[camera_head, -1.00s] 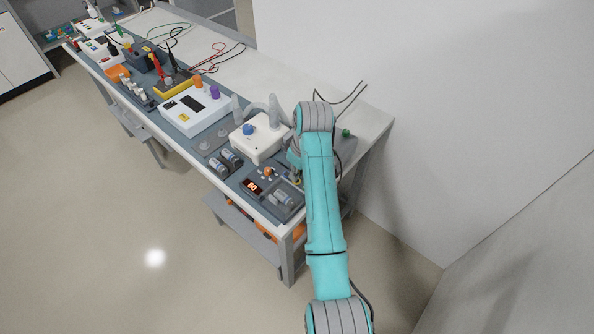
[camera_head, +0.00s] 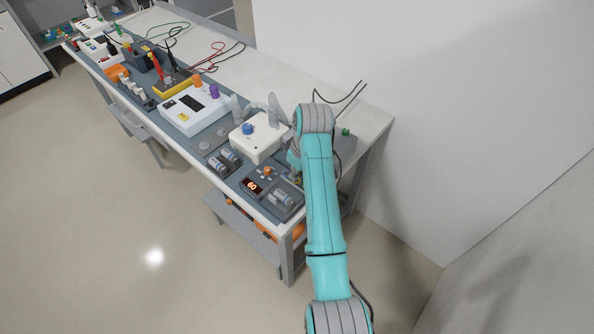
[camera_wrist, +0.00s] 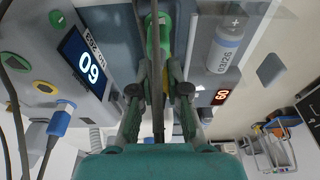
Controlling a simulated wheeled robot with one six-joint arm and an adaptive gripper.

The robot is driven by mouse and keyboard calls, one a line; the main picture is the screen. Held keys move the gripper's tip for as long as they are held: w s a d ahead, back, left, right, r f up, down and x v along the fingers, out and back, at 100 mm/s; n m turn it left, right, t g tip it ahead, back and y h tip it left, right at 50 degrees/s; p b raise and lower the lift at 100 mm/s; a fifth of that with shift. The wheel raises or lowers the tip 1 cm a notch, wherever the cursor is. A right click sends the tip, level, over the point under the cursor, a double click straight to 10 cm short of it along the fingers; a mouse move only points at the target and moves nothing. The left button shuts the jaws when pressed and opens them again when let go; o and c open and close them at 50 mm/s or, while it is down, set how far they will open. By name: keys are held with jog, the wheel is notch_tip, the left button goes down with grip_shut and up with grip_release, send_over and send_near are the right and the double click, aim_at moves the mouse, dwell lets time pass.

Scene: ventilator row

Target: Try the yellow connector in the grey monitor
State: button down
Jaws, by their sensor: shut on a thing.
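The grey monitor (camera_wrist: 40,45) fills the left of the wrist view, with a lit screen (camera_wrist: 88,62) and round coloured sockets. A blue connector (camera_wrist: 60,118) is at its face. In the head view the monitor (camera_head: 344,143) is mostly hidden behind my arm. My gripper (camera_wrist: 162,75) is shut on the yellow connector (camera_wrist: 173,72), of which only a small yellow part shows between the fingers. A green piece (camera_wrist: 152,38) and a dark cable lie in front of it. I cannot tell whether the yellow connector touches a socket. In the head view my gripper is largely hidden by my arm.
A battery-like cylinder (camera_wrist: 224,50) and a red-lit display (camera_wrist: 220,96) are right of my gripper. A white box with a blue knob (camera_head: 258,140) stands left of my arm. Several devices and loose cables fill the bench leftward. The floor in front is clear.

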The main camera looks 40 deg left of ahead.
jog(key=shift+f, duration=0.55)
dwell(0.4)
jog(key=c, duration=1.1)
grip_release()
jog(key=r, duration=0.2)
jog(key=d+r, duration=0.1)
jog(key=r, duration=0.4)
jog(key=shift+d+r, duration=0.2)
jog(key=shift+d, duration=0.05)
jog(key=shift+s, duration=0.1)
